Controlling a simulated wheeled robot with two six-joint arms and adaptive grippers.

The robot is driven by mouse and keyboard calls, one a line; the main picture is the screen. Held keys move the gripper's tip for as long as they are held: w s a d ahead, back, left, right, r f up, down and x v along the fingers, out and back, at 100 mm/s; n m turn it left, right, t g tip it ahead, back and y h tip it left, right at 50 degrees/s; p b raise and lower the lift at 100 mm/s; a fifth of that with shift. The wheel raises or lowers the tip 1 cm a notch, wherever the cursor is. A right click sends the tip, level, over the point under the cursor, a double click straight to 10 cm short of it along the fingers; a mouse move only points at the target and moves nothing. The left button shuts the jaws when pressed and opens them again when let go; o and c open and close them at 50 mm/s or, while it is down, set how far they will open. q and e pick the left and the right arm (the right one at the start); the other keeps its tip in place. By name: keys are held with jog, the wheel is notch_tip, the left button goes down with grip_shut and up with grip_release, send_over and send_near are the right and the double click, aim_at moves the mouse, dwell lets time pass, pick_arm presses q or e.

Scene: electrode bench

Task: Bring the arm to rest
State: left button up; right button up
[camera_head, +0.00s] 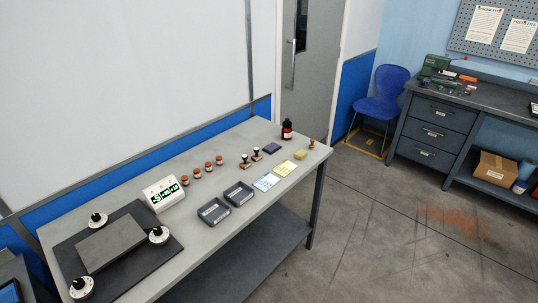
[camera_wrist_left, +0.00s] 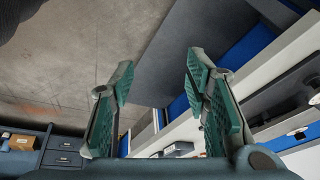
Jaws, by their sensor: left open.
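My left gripper (camera_wrist_left: 160,78) shows in the left wrist view, its two green-padded fingers spread apart with nothing between them. It is clear of the bench, with the floor and the bench's edge showing behind it. Neither arm shows in the head view. My right gripper is in neither view. The grey workbench (camera_head: 215,151) runs from lower left to the centre in the head view.
The bench holds a grey block (camera_head: 110,243) on a dark mat, a digital display (camera_head: 164,193), two grey trays (camera_head: 238,194), several small stamps and a dark bottle (camera_head: 287,130). A blue chair (camera_head: 381,103) and a drawer desk (camera_head: 425,130) stand beyond open floor (camera_head: 370,235).

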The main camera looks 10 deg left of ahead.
pick_arm(q)
notch_tip(320, 180, down, 22)
jog(key=s+a+g+b, duration=0.1)
jog(key=s+a+b, duration=0.1)
jog(key=b, duration=0.1)
jog(key=s+f+g+b, duration=0.1)
jog(key=s+f+b, duration=0.1)
jog(key=s+f, duration=1.2)
jog(key=shift+s+a+f+n+g+b, duration=0.15)
jog(key=shift+f+n+g+b, duration=0.2)
jog(key=shift+f, duration=0.6)
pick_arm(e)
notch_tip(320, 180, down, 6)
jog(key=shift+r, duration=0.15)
pick_arm(q)
jog(key=shift+c, duration=1.2)
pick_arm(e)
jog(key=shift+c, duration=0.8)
